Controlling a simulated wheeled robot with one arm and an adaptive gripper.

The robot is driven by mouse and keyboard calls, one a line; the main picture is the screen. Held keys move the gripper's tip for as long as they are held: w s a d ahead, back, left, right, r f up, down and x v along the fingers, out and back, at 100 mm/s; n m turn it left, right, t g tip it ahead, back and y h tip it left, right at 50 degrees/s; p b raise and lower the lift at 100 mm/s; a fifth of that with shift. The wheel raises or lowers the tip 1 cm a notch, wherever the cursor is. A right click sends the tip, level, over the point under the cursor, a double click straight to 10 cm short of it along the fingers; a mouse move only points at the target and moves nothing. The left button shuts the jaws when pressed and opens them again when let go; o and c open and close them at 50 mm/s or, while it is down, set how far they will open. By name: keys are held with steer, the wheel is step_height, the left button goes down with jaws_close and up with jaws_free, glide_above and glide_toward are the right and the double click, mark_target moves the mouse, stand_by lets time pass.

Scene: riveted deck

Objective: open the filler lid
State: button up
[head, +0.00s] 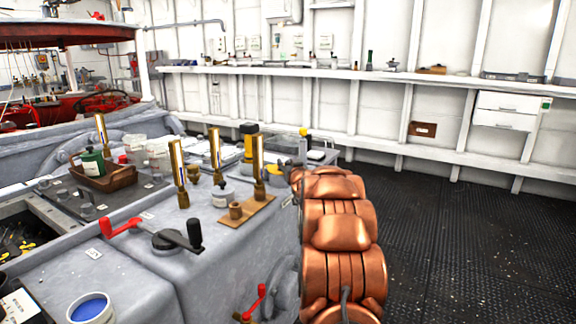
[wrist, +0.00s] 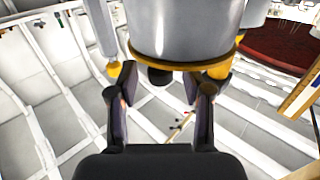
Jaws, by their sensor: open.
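My gripper (wrist: 162,88) shows in the wrist view, its two dark fingers apart with nothing held between them. A large pale grey cylinder with a brass-coloured rim (wrist: 190,62) is close ahead of the fingertips, at the top of the picture. A dark round knob (wrist: 160,76) shows at the rim, roughly between the fingertips; I cannot tell whether they touch it. I cannot tell whether this is the filler lid. In the head view no filler lid is clearly recognisable, and my copper arm hides the gripper and part of the bench.
A yellow-tipped post (head: 303,133) stands beside my arm. The dark floor (head: 450,240) at right is clear.

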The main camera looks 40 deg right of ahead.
steer(key=shift+w+d, duration=0.1)
steer(key=shift+w, duration=0.15)
jaws_close()
stand_by(0.4)
